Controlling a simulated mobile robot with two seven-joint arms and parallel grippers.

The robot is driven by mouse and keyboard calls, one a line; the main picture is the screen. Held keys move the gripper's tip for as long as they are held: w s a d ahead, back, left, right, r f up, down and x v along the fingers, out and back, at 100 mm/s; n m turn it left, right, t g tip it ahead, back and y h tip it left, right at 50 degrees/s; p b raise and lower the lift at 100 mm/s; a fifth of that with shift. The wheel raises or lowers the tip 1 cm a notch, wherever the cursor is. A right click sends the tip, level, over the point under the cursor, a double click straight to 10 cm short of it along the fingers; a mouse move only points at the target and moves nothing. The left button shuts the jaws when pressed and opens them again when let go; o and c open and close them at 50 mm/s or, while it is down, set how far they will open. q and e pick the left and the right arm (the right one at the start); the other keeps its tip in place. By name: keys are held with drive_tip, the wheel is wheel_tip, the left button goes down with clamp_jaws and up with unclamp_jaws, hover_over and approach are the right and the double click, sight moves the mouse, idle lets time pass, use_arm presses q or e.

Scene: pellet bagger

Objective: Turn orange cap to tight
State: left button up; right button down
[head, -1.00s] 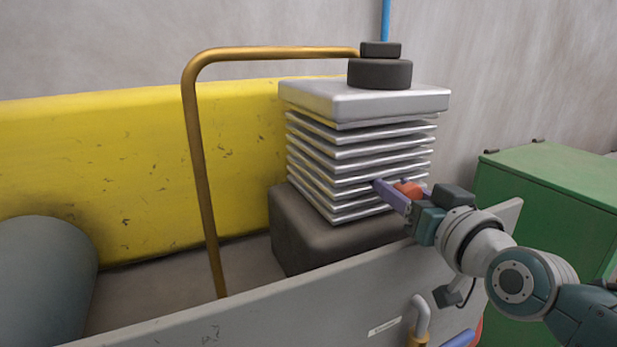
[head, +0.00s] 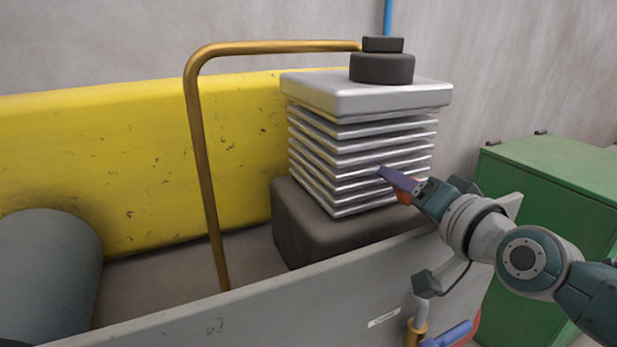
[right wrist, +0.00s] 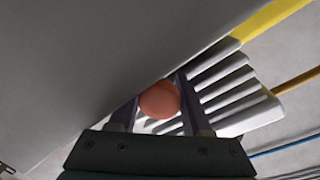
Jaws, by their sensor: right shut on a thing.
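The orange cap (right wrist: 159,99) shows between the two purple fingers of my right gripper (right wrist: 158,103) in the right wrist view. The fingers are shut on it from both sides. In the head view a small part of the orange cap (head: 404,197) shows beneath the near finger of my right gripper (head: 400,187). The cap is at the right side of the silver finned block (head: 350,160), just above the grey panel's top edge. What the cap sits on is hidden behind the gripper. My left gripper is not in view.
A grey panel (head: 290,300) runs across the front. A brass pipe (head: 202,150) rises at the left of the finned block. A green cabinet (head: 560,185) stands at right. A yellow wall (head: 90,150) is behind. A blue handle (head: 450,333) is low in front.

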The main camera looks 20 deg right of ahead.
drive_tip(key=shift+f, duration=0.15)
drive_tip(key=shift+c, duration=1.8)
unclamp_jaws()
